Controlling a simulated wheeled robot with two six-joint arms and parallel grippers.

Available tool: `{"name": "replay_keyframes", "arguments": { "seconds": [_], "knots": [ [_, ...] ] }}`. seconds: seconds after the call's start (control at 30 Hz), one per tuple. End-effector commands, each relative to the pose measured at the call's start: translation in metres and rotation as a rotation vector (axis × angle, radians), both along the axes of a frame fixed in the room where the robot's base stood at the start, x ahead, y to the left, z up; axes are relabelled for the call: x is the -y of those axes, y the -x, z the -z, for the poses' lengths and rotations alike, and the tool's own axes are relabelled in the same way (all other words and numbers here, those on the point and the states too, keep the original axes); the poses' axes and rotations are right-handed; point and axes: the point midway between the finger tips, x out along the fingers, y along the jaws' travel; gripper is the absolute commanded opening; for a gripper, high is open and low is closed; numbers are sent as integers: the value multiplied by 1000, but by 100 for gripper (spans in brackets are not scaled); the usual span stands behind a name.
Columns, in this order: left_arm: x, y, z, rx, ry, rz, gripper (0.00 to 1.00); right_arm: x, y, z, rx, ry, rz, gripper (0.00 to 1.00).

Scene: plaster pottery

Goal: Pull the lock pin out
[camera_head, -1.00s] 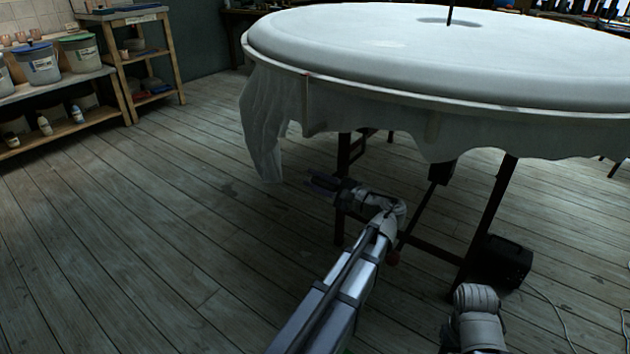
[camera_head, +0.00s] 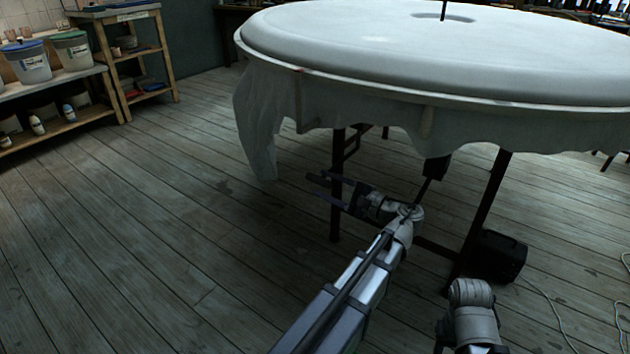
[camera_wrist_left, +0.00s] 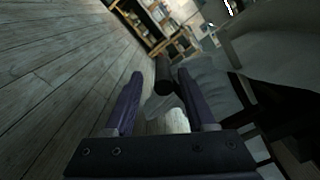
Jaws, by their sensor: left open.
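My left gripper (camera_head: 317,187) is open below the near left edge of the round white cloth-draped table (camera_head: 400,93), close to a dark table leg. In the left wrist view its two purple-grey fingers (camera_wrist_left: 161,76) are spread apart. A dark cylinder end (camera_wrist_left: 165,78) shows between and beyond the fingertips, with a pale piece (camera_wrist_left: 160,106) below it. I cannot tell whether this cylinder is the lock pin or whether it touches a finger. No lock pin can be made out for certain in the head view.
A black box (camera_head: 500,256) with cables stands on the floor at right. Dark table legs (camera_head: 490,205) and cloth hang close around the left gripper. Shelves with buckets (camera_head: 28,63) stand at far left. The plank floor at left is clear.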

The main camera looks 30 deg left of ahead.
Motion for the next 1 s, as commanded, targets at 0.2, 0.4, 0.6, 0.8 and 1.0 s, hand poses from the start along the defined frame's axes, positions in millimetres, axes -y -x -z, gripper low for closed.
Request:
{"name": "replay_keyframes", "arguments": {
  "seconds": [0.2, 0.4, 0.6, 0.8, 1.0],
  "knots": [
    [22, 1, 0, 0, 1, 2, 56, 0, 0, 0, 0, 0, 0, 50],
    [25, 2, 0, 0, 1, -1, 56, 0, 0, 0, 0, 0, 0, 50],
    [24, 2, 0, 0, 1, -1, 56, 0, 0, 0, 0, 0, 0, 50],
    [24, 2, 0, 0, 0, 0, 56, 0, 0, 0, 0, 0, 0, 50],
    [24, 2, 0, 0, 0, 0, 56, 0, 0, 0, 0, 0, 0, 50]
  ]
}}
